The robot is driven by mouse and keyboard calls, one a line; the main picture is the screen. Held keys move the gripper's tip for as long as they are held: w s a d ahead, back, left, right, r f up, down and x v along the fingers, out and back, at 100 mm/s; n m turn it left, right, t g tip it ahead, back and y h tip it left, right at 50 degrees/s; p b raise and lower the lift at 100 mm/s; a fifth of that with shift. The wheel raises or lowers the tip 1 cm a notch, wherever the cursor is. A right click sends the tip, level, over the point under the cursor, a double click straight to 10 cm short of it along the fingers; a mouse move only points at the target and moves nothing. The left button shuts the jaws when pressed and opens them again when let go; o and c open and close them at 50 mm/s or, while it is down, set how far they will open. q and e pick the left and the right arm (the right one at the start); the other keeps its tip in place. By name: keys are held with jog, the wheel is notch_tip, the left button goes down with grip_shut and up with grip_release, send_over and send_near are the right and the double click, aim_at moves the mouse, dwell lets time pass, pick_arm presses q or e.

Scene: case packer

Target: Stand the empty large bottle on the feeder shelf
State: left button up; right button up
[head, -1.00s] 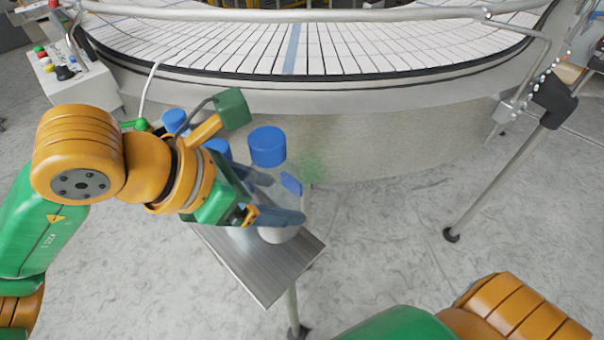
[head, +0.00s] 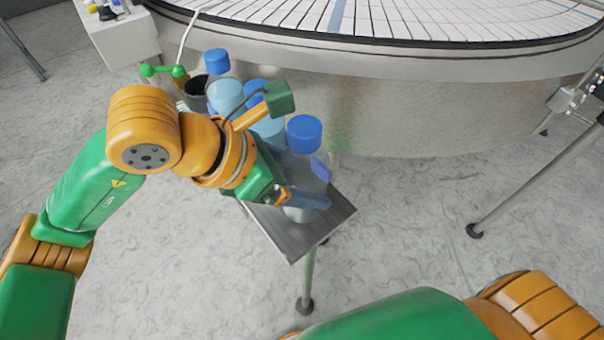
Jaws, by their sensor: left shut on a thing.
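A clear large bottle with a blue cap (head: 304,133) is upright at the front part of the metal feeder shelf (head: 291,242). It looks empty. My left gripper (head: 303,198) is shut on its lower body from the left side. The bottle's base appears at the shelf surface, but I cannot tell whether it touches. The gripper and wrist hide part of the bottle and of the shelf. My right gripper is out of view; only part of my right arm shows at the bottom.
The large round conveyor (head: 400,110) curves behind the shelf. A metal leg (head: 530,180) stands at right. The floor right of the shelf is clear.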

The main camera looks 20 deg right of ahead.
pick_arm(q)
jog(key=shift+f+b, duration=0.35)
